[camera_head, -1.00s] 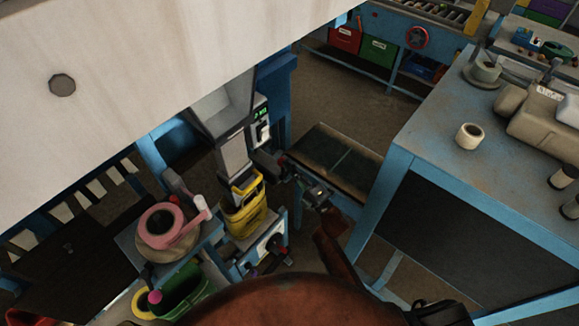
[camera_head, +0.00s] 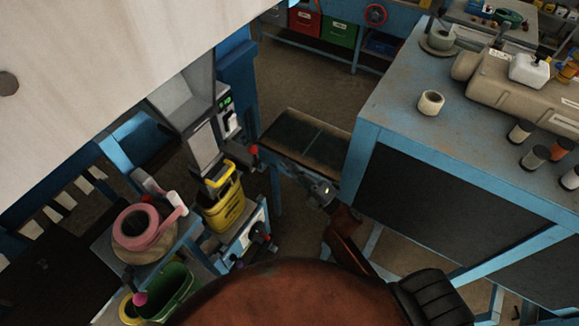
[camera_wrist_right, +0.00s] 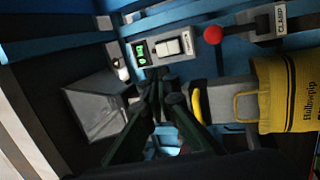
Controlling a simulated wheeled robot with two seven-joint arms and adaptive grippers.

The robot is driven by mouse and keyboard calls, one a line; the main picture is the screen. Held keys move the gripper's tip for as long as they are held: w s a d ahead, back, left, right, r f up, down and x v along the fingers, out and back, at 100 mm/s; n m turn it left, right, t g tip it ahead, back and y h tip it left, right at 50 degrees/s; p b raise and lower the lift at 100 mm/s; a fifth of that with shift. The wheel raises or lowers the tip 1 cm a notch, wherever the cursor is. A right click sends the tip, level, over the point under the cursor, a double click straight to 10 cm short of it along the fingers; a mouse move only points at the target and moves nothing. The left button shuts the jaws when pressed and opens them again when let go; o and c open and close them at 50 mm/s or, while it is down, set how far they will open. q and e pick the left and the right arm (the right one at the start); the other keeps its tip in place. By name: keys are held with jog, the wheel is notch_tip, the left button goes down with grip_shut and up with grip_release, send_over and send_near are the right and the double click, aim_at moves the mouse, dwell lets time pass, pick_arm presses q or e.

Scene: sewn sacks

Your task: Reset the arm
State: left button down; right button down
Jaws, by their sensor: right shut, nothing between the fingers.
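My right gripper (camera_head: 286,168) reaches in from the lower right in the head view, to the right of the yellow sack (camera_head: 224,208). In the right wrist view its dark fingers (camera_wrist_right: 162,88) are shut, with nothing seen between them. The sack hangs below the grey spout (camera_head: 203,148), its yellow handle at the top. In the right wrist view the printed sack (camera_wrist_right: 288,95) is at the right edge, apart from the fingers. My left gripper is not in view.
A red-knobbed lever (camera_head: 253,150) and a control panel (camera_head: 227,113) stand close to the gripper. A blue-framed bench (camera_head: 400,110) with tape, spools and a tan machine is on the right. A pink tape roll (camera_head: 137,226) and green bucket (camera_head: 172,290) are at lower left.

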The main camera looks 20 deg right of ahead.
jog(key=shift+s+d, duration=0.1)
dwell(0.4)
